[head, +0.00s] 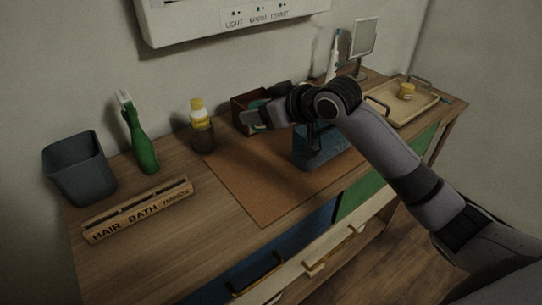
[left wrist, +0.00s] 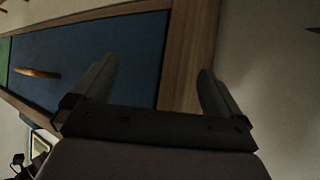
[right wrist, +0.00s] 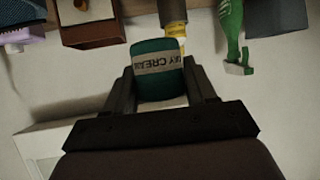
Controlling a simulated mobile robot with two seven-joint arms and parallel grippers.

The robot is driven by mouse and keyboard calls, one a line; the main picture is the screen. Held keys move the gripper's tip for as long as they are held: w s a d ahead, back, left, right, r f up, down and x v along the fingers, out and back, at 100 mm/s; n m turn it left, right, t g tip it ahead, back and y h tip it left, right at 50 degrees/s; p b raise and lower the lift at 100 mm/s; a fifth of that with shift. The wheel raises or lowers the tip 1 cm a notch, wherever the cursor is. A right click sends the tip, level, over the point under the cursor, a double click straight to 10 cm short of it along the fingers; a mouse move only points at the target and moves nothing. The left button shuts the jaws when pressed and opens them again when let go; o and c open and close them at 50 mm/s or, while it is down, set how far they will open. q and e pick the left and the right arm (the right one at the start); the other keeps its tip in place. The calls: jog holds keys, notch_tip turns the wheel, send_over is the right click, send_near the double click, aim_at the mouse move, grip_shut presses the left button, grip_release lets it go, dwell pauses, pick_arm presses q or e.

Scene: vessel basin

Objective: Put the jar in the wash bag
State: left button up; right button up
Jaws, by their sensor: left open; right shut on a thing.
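A green jar (right wrist: 158,88) with a cream label reading "CREAM" is between the fingers of my right gripper (right wrist: 160,80) in the right wrist view. In the head view my right gripper (head: 258,117) is above the back of the brown mat, in front of a dark red box, and mostly hides the jar. The blue wash bag (head: 318,155) stands on the mat, below and to the right of that gripper, partly behind my right arm. My left gripper (left wrist: 155,80) is open and empty in the left wrist view, near a blue cabinet front; it is outside the head view.
A dark red box (head: 240,102), a yellow-topped bottle in a cup (head: 201,138), a green spray bottle (head: 141,145) and a grey bin (head: 80,170) line the back. A lettered wooden organiser (head: 137,211) sits front left. A tray (head: 405,112) is at right. The mat's front (head: 262,205) is clear.

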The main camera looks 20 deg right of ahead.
aim_at(263, 171)
notch_tip(263, 171, down, 14)
jog(key=shift+r, duration=0.2)
jog(key=shift+f, duration=0.1)
jog(key=o, duration=1.1)
